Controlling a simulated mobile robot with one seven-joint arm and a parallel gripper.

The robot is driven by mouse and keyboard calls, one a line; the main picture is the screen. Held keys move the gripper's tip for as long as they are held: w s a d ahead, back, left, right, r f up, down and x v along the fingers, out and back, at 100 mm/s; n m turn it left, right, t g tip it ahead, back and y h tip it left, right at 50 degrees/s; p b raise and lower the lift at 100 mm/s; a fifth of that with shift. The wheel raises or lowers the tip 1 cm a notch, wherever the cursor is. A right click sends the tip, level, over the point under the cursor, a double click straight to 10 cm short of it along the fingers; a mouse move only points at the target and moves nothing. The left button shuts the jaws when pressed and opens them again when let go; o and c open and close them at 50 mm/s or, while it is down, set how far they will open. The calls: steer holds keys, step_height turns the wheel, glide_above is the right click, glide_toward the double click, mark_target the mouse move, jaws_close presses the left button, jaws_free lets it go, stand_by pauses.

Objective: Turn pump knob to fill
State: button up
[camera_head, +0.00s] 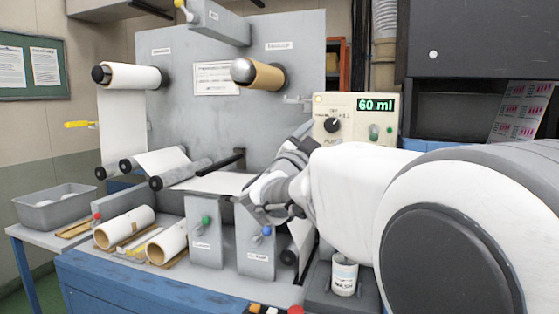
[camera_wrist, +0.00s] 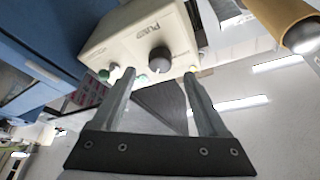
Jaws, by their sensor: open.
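The beige pump box (camera_head: 355,106) stands behind my arm, with a green "60 ml" display (camera_head: 376,105) at its upper right. Its dark round knob (camera_head: 333,125) is on the front face, left of the display. In the wrist view the pump box (camera_wrist: 125,36) is tilted, and the knob (camera_wrist: 160,59) appears between and beyond my fingertips. My gripper (camera_wrist: 159,74) is open and empty, and no contact with the knob is visible.
A green button (camera_head: 374,131) is on the pump box right of the knob. Two grey stands with a green knob (camera_head: 206,221) and a blue knob (camera_head: 267,231) are near my gripper. A white cup (camera_head: 344,277) stands below my arm. Paper rolls (camera_head: 124,227) lie at left.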

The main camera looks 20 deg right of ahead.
steer(key=v, duration=1.2)
steer(key=shift+s, duration=0.2)
steer(key=shift+a, duration=0.1)
steer(key=w+a+r+n+t+y+p, duration=0.2)
steer(key=a+r+n+t+y+p, duration=0.15)
steer(key=a+n+y, duration=0.45)
steer(key=s+a+f+n+g+y+p, duration=0.2)
steer(key=s+f+n+g+y+p, duration=0.15)
steer(key=f+n+y, duration=0.4)
steer(key=s+d+f+g+p, duration=0.1)
steer(key=s+d+f+g, duration=0.2)
steer(key=s, duration=0.7)
steer(key=s+d+f+g+p, duration=0.2)
steer(key=s+f+g, duration=0.4)
steer(key=s, duration=0.4)
steer(key=shift+d+f+n, duration=0.3)
steer(key=shift+d+n, duration=0.15)
